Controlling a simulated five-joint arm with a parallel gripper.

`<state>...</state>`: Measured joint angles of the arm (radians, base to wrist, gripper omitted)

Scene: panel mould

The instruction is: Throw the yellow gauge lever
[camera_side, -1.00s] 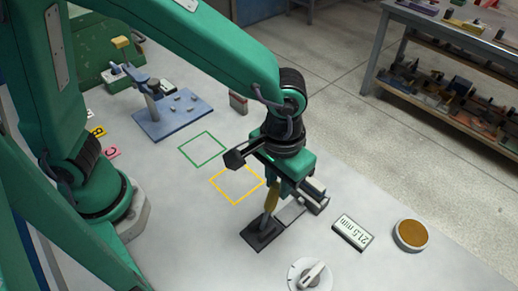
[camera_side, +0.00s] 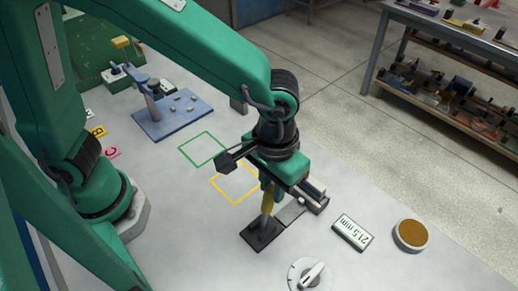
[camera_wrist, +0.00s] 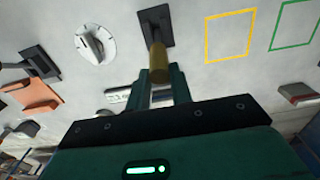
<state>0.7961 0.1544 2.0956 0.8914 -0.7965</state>
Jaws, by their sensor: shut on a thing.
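The yellow gauge lever (camera_side: 267,201) stands on a dark base plate (camera_side: 256,240) on the grey table in the side view. In the wrist view, its yellow handle (camera_wrist: 158,66) shows close to my jaws, with the dark base (camera_wrist: 154,22) beyond it. My gripper (camera_side: 269,186) is shut on the lever's upper part, also seen in the wrist view (camera_wrist: 160,80). The handle's end is partly hidden by my gripper. A display block (camera_side: 353,232) reading 21.5 mm lies to the right of the lever.
A white dial (camera_side: 309,274) sits at the front, and a round amber-topped disc (camera_side: 411,235) at the right. Yellow (camera_side: 233,203) and green (camera_side: 181,150) square outlines mark bare table left of the lever. A blue stand (camera_side: 172,116) is further back.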

